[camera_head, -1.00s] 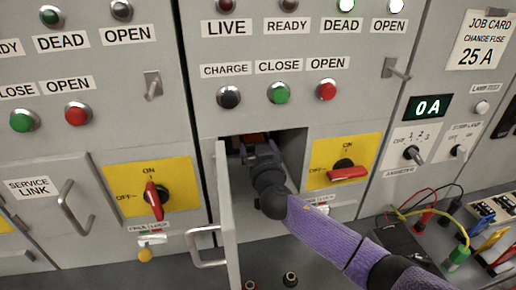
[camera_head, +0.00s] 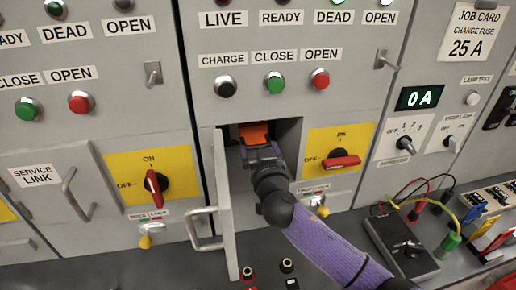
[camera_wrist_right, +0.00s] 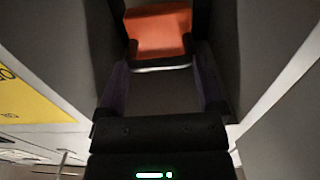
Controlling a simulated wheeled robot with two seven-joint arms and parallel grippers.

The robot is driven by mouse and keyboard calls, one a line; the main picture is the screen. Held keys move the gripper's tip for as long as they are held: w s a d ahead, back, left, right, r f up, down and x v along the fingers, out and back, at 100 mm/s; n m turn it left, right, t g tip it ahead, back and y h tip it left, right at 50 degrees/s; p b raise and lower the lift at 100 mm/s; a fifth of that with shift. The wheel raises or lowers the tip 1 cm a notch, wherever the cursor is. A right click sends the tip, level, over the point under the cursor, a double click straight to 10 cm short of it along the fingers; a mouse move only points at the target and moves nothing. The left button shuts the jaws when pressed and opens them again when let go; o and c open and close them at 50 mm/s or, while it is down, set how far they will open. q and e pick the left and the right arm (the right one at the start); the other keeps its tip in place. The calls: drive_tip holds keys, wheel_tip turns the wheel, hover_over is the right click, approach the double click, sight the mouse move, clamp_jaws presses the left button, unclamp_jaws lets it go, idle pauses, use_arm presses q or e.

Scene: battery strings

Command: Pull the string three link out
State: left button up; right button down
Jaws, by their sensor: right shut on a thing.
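The string three link appears as an orange block (camera_head: 255,133) inside an open compartment in the grey cabinet. It also shows as an orange block (camera_wrist_right: 158,31) at the top of the right wrist view, between the fingers. My right gripper (camera_head: 259,150) reaches into the compartment and is shut on the link. The compartment door (camera_head: 226,205) stands open, swung out to the left of my arm. How the link sits at its far end is hidden. My left gripper is not in view.
The compartment's walls stand close on both sides of my gripper. A red rotary switch (camera_head: 341,161) on a yellow plate is just right of the opening. The door handle (camera_head: 204,229) juts out leftward. A bench with a meter (camera_head: 402,243) and leads lies at the lower right.

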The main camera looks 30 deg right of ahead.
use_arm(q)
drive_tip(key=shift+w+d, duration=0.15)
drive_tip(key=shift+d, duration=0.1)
use_arm(e)
drive_tip(key=shift+f, duration=0.15)
unclamp_jaws()
drive_tip(key=shift+s, duration=0.1)
drive_tip(key=shift+s, duration=0.1)
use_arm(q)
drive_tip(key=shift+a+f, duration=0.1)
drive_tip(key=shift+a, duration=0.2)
use_arm(e)
drive_tip(key=v, duration=1)
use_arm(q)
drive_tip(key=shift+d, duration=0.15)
